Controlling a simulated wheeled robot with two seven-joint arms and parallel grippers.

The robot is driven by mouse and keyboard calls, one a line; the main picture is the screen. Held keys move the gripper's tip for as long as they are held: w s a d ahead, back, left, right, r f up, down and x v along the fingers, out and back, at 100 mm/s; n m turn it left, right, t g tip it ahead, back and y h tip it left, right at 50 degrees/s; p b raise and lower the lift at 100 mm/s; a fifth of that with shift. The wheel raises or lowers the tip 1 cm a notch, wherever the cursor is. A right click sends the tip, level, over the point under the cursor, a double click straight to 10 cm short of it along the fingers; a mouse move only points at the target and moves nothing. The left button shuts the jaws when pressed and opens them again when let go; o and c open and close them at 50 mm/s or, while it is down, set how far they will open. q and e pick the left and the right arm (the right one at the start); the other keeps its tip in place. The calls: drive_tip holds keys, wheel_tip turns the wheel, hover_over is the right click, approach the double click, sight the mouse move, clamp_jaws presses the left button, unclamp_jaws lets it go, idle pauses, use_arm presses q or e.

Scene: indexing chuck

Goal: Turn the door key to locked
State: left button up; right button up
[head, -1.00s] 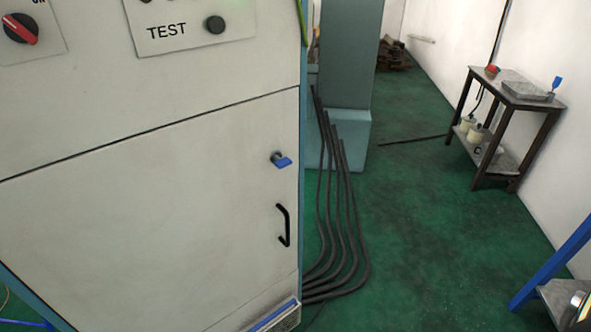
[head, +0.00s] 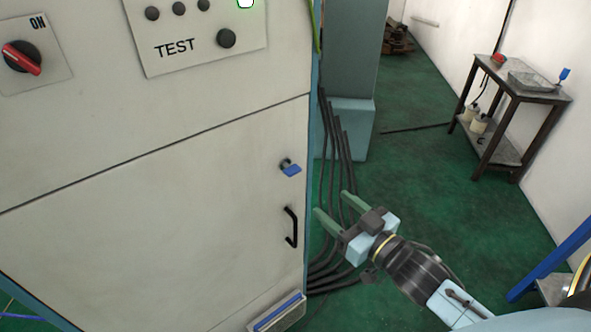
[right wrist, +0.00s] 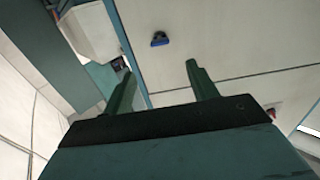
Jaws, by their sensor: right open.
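The blue door key (head: 291,169) sits in its lock on the white cabinet door (head: 170,235), above the black handle. Its blue bow looks roughly level, tilted slightly down to the right. It also shows in the right wrist view (right wrist: 160,39), ahead of the fingers and between them. My right gripper (head: 331,204) is open and empty, below and to the right of the key, apart from it. Its two green fingers point up and left toward the cabinet; they also show in the right wrist view (right wrist: 160,80). My left gripper is out of view.
The black door handle (head: 291,227) is just below the key, close to my right fingers. Dark cables (head: 333,150) run down beside the cabinet's right edge. A red rotary switch (head: 21,57) and a TEST panel (head: 200,40) are above. A small table (head: 515,90) stands at the far right.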

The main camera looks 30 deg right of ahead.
sight(296, 174)
drive_tip(key=w, duration=0.3)
drive_tip(key=w+a, duration=0.1)
drive_tip(key=w, duration=0.3)
drive_tip(key=w+a, duration=0.1)
drive_tip(key=w, duration=0.3)
drive_tip(key=shift+w+b, duration=0.1)
drive_tip(key=shift+b, duration=0.2)
drive_tip(key=shift+w+a, duration=0.15)
drive_tip(key=shift+w, duration=0.75)
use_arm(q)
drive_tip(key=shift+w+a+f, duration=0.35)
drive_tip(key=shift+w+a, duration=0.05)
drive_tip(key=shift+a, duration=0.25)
use_arm(e)
drive_tip(key=shift+c, duration=0.6)
drive_tip(key=c, duration=0.9)
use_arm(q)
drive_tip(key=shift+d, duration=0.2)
use_arm(e)
drive_tip(key=shift+o, duration=0.2)
